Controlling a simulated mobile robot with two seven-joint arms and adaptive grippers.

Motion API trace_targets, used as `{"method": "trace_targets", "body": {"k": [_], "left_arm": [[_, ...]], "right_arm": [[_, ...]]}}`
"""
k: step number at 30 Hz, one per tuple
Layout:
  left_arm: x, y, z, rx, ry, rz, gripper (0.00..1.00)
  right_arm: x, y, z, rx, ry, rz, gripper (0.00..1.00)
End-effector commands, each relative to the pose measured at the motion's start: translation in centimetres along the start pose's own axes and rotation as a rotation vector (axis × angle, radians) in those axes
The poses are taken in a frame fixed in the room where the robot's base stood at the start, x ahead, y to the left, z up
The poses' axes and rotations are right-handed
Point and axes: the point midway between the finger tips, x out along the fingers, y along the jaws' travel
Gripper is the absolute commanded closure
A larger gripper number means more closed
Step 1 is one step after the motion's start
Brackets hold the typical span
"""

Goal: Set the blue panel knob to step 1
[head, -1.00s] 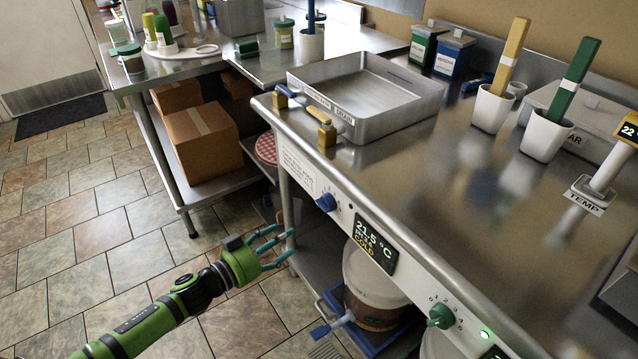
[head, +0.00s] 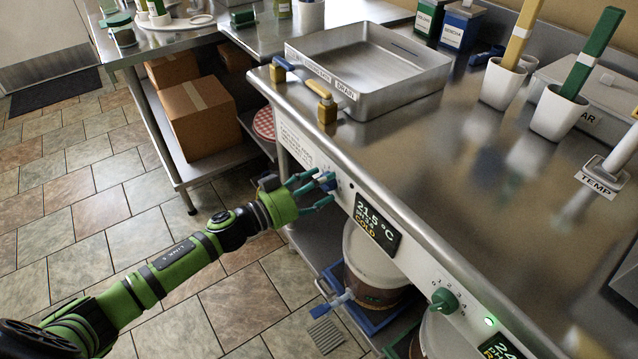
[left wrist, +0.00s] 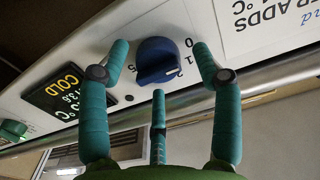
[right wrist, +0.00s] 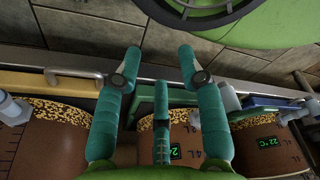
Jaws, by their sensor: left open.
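The blue knob (head: 328,181) is on the white front panel at the near left corner of the steel counter. In the left wrist view the blue knob (left wrist: 157,60) shows large, with numbers beside it, including 0, 1 and 2. A pale edge on it lies near the 2, but I cannot tell its exact setting. My left gripper (head: 318,188) is open in front of the knob. In the left wrist view its fingers (left wrist: 161,62) are spread on both sides of the knob, with a third below; contact is unclear. My right gripper (right wrist: 160,60) is open and empty, outside the head view.
A display (head: 376,219) reading 21.5 °C and COLD sits right of the blue knob. A green knob (head: 444,300) is further along the panel. A bucket (head: 372,268) stands below the counter.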

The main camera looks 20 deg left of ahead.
Motion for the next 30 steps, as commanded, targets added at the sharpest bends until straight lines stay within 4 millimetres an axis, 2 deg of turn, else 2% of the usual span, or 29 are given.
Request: {"method": "trace_targets", "body": {"k": [3,4,7,8,20,30], "left_arm": [[0.0,0.0,0.0,0.0,0.0,0.0,0.35],[0.0,0.0,0.0,0.0,0.0,0.0,0.43],[0.0,0.0,0.0,0.0,0.0,0.0,0.83],[0.0,0.0,0.0,0.0,0.001,0.0,0.9],[0.0,-0.1,-0.4,0.042,0.007,-0.001,0.9],[0.1,-0.1,-0.7,0.263,0.011,-0.003,0.91]], "right_arm": [[0.0,-0.1,-0.1,0.001,0.001,-0.001,0.6],[0.0,-0.2,-0.1,0.001,0.001,-0.002,0.6],[0.0,-0.4,0.0,0.003,0.0,-0.005,0.6],[0.0,-0.5,0.0,0.004,0.0,-0.006,0.6],[-0.3,-1.2,0.6,0.007,-0.011,-0.015,0.6],[-1.0,-1.2,1.8,0.008,-0.046,-0.016,0.6]]}}
